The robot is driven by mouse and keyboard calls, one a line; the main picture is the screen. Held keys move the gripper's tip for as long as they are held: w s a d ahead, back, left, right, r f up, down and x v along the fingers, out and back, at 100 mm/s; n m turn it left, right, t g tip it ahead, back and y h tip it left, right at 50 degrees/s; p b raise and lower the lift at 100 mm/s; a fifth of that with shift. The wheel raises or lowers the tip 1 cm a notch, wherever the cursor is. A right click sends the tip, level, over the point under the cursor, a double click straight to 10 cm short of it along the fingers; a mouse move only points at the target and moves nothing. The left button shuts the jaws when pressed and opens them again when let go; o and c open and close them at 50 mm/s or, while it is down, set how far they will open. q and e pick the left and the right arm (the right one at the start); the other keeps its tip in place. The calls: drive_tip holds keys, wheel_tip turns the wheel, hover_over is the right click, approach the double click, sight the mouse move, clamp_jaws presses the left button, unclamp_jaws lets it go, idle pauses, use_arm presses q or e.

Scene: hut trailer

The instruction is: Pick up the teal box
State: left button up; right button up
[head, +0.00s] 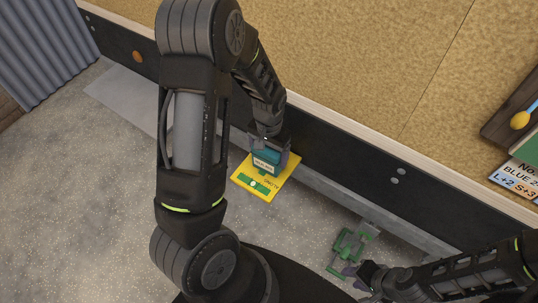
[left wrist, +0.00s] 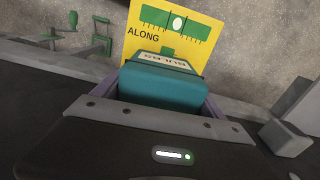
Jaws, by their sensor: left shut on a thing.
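The teal box (head: 266,157) has a pale label and sits between the fingers of my left gripper (head: 269,153), which is shut on it. In the left wrist view the teal box (left wrist: 158,84) fills the space between the purple fingers of my left gripper (left wrist: 160,92), and its label reads "BULBS" upside down. The box overlaps a yellow card (head: 276,187) in both views. I cannot tell how far it is above the card. My right gripper (head: 357,275) is at the lower right, away from the box; its opening is unclear.
A green metal fitting with a handle (head: 348,244) stands near my right gripper. A dark rail (head: 340,150) runs along the tan board. At the right edge are a dark shelf (head: 508,125) with a yellow item and a printed sign (head: 516,180). Grey floor lies open at left.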

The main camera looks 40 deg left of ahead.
use_arm(q)
drive_tip(key=shift+r, duration=0.15)
wheel_tip(320, 180, up, 10)
drive_tip(key=shift+f, duration=0.1)
idle(0.4)
idle(0.5)
